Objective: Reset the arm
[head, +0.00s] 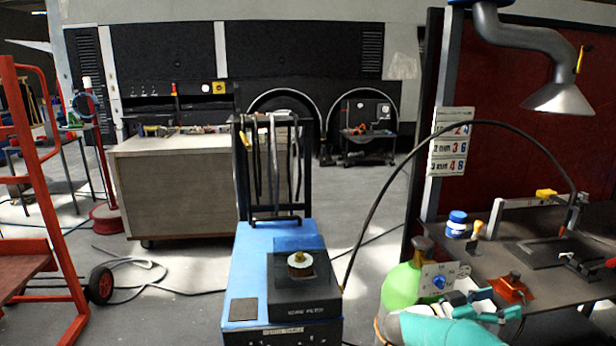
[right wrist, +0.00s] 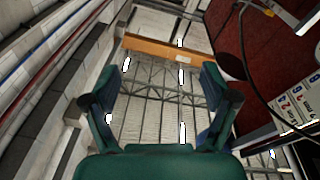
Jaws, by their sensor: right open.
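My right arm, teal and white, comes in at the lower right of the head view. Its gripper (head: 503,302) is in front of the workbench at the right. In the right wrist view the gripper (right wrist: 158,78) has its two dark green fingers spread wide apart, with nothing between them. That view looks up at the roof trusses, so the gripper points upward. My left arm and gripper are not in view.
A green gas cylinder (head: 403,285) with a control box (head: 440,281) stands close to my right arm. The workbench (head: 525,255) lies behind it. A blue cart (head: 252,262) is ahead; a red hand truck (head: 62,255) stands left. Floor between them is open.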

